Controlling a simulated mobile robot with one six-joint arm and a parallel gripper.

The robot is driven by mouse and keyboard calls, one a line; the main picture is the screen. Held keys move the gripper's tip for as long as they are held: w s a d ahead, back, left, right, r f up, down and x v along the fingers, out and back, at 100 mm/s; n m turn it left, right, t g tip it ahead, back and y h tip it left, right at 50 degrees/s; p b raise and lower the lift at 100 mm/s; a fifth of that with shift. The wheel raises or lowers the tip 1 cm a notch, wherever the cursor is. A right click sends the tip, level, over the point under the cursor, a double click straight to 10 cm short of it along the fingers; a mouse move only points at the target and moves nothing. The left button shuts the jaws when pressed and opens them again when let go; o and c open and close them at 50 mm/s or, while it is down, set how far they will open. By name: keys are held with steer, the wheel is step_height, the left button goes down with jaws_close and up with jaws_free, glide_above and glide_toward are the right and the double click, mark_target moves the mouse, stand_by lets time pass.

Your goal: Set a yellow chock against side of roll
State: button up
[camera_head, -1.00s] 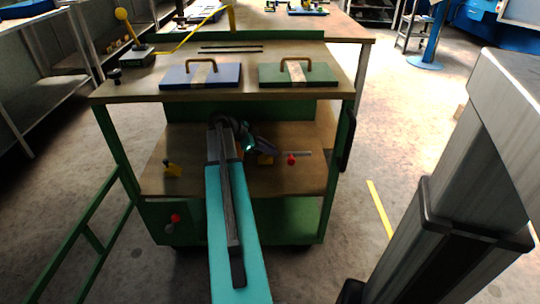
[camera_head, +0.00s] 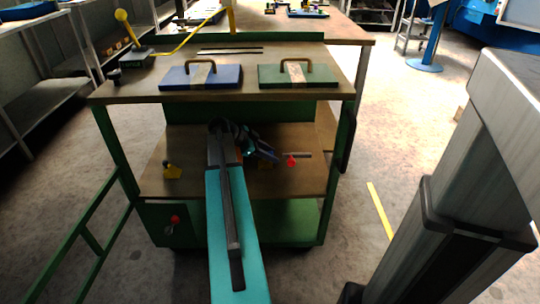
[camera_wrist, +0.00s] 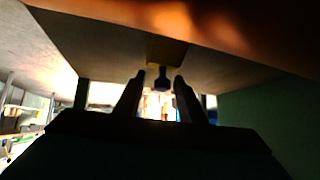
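One yellow chock (camera_head: 172,172) with a dark knob stands on the left of the cart's lower shelf (camera_head: 210,180). Another yellow chock (camera_wrist: 166,50) stands on the shelf ahead of my gripper; in the head view my gripper mostly hides it. My gripper (camera_wrist: 160,76) is open. In the wrist view, which looks upside down, this chock's dark blue knob appears between the two fingertips, and a gap shows on both sides. In the head view my gripper (camera_head: 268,153) reaches low over the right half of the shelf. I cannot make out the roll.
A red knob (camera_head: 291,162) with a thin rod is on the shelf, just right of my gripper. The cart's top (camera_head: 130,90) overhangs the shelf and bears a blue plate (camera_head: 228,77) and a green plate (camera_head: 270,77) with handles. Green posts stand at the cart's sides.

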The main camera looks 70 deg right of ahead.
steer(key=p+v, duration=0.2)
steer(key=v, duration=1)
steer(key=shift+p, duration=0.3)
steer(key=shift+s, duration=0.1)
stand_by(0.4)
